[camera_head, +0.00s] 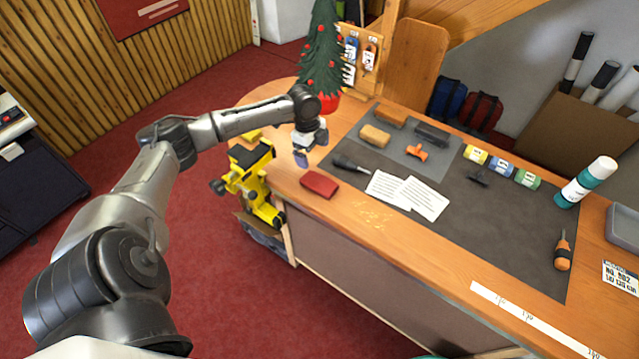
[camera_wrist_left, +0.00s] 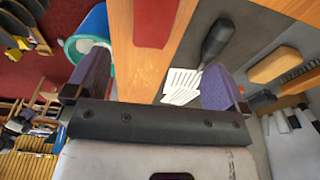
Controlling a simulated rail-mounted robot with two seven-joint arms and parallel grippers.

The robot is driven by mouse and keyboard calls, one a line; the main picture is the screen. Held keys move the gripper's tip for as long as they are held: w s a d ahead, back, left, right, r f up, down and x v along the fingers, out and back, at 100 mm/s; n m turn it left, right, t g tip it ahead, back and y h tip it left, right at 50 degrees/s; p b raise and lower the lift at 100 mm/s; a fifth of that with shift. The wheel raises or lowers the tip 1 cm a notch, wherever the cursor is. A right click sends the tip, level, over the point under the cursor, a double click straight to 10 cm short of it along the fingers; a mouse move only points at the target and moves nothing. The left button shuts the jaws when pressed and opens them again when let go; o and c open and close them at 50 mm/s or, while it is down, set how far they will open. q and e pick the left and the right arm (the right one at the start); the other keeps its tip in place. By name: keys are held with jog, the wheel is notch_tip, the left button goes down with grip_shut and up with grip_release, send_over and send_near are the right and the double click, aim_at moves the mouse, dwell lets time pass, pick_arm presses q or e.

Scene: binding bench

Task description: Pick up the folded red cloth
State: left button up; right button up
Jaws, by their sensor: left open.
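The folded red cloth (camera_head: 319,184) lies flat on the wooden bench near its left front edge, left of the dark mat. My left gripper (camera_head: 301,157) is above the bench, just behind and to the left of the cloth in the head view, apart from it. In the left wrist view, the two purple fingers of my left gripper (camera_wrist_left: 157,65) are spread wide with nothing between them. The cloth also shows there, beyond the fingertips (camera_wrist_left: 155,22). My right gripper is not in view.
A dark-handled tool (camera_head: 350,163) and white sheets (camera_head: 408,194) lie right of the cloth. A small decorated tree (camera_head: 322,55) stands behind my left gripper. A yellow clamp-like device (camera_head: 252,180) is at the bench's left end. The wood in front of the cloth is clear.

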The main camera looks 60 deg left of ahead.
pick_arm(q)
send_over(319, 182)
jog(key=a, duration=0.2)
notch_tip(319, 182, down, 6)
jog(key=shift+d+f+p, duration=0.1)
jog(key=shift+f+p, duration=0.05)
jog(key=shift+p, duration=0.15)
jog(key=shift+d+f, duration=0.15)
jog(key=shift+f, duration=0.25)
jog(key=f, duration=0.1)
jog(key=d+f+p, duration=0.1)
jog(key=f, duration=0.1)
jog(key=shift+d, duration=0.2)
jog(key=shift+f, duration=0.7)
jog(key=c, duration=1)
jog(key=shift+o, duration=0.2)
jog(key=shift+r, duration=0.1)
